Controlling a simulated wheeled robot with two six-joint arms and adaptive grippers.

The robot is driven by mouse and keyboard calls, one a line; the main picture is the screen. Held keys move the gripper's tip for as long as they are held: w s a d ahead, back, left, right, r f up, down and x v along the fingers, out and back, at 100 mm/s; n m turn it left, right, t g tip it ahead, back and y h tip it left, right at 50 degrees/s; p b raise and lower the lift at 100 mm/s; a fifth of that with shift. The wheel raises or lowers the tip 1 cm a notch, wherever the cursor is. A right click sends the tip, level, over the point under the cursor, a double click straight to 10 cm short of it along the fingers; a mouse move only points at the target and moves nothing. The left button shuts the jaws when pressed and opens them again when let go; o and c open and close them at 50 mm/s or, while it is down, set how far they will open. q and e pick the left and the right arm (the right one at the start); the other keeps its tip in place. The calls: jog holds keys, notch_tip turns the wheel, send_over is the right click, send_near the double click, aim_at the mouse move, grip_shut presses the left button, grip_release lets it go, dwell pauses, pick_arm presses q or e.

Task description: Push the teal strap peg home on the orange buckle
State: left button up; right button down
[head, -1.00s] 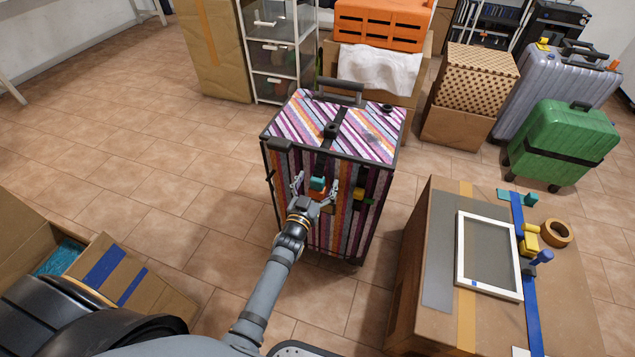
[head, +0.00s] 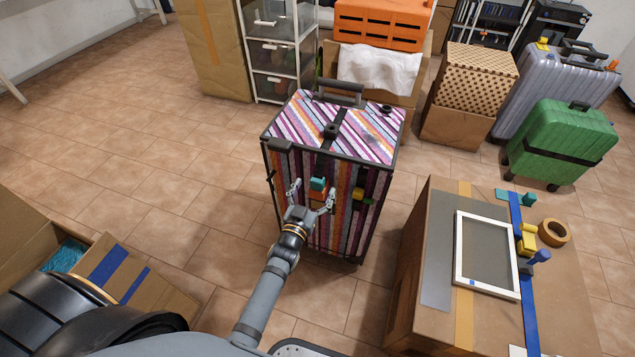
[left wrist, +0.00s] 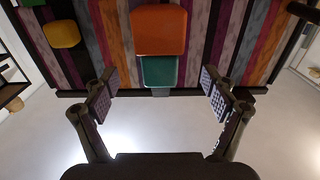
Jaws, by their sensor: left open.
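The orange buckle (head: 319,195) is on the front of the striped suitcase (head: 283,208). The teal strap peg (head: 318,183) shows just above it. In the left wrist view the teal peg (left wrist: 160,71) sits directly against the edge of the orange buckle (left wrist: 158,30), in line with it; how deep it is seated I cannot tell. My left gripper (head: 312,192) is open and empty in front of the suitcase. In the left wrist view its fingers (left wrist: 160,88) are spread to either side of the peg, apart from it. My right gripper is not in view.
A yellow piece (head: 358,194) is on the suitcase front, right of the buckle. A cardboard box (head: 410,270) with a framed screen (head: 487,252) stands at the right. An open carton (head: 150,290) is at lower left. The tiled floor left of the suitcase is clear.

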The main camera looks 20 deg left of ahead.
pick_arm(q)
jog(key=shift+s+p, duration=0.35)
jog(key=shift+s, duration=0.65)
jog(key=s, duration=1.2)
jog(key=shift+a, duration=0.25)
